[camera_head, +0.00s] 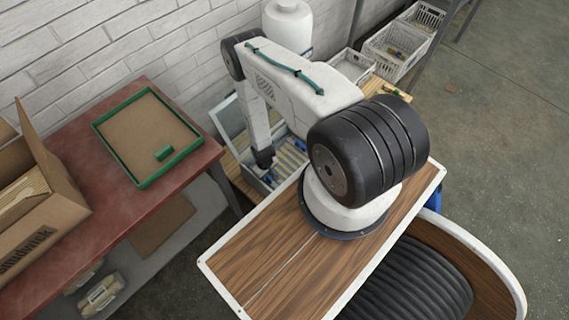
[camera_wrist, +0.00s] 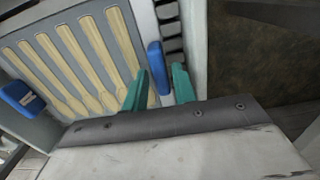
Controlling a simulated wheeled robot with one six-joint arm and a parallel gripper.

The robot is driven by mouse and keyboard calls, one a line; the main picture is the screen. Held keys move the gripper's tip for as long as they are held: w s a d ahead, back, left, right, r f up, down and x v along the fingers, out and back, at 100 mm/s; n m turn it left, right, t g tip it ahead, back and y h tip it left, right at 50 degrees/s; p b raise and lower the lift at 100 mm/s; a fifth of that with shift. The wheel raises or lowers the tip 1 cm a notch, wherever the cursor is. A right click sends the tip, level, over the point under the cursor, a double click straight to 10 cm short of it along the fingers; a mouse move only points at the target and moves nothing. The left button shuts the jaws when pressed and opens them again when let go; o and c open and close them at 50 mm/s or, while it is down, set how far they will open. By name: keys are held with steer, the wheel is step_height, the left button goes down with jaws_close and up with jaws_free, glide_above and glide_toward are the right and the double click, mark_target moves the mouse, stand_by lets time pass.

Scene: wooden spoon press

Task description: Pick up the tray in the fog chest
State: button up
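A grey tray with pale wooden spoons in slots (camera_wrist: 55,32) fills the left of the wrist view. It has a blue handle (camera_wrist: 155,68) on its right side and another blue handle (camera_wrist: 20,97) on its left. My gripper (camera_wrist: 160,75) is open, with one teal finger on each side of the right handle; I cannot tell whether they touch it. In the head view the tray (camera_head: 291,157) lies in the open light-grey chest (camera_head: 230,118), and my gripper (camera_head: 264,160) reaches down at it. My arm hides part of the chest.
A red table (camera_head: 85,205) on the left holds a green-rimmed board (camera_head: 150,130) and an open cardboard box (camera_head: 45,215). White baskets (camera_head: 395,52) stand at the back right. A brick wall (camera_head: 100,45) is behind the chest. The floor at right is clear.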

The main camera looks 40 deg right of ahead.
steer(key=shift+c, duration=0.4)
jaws_close()
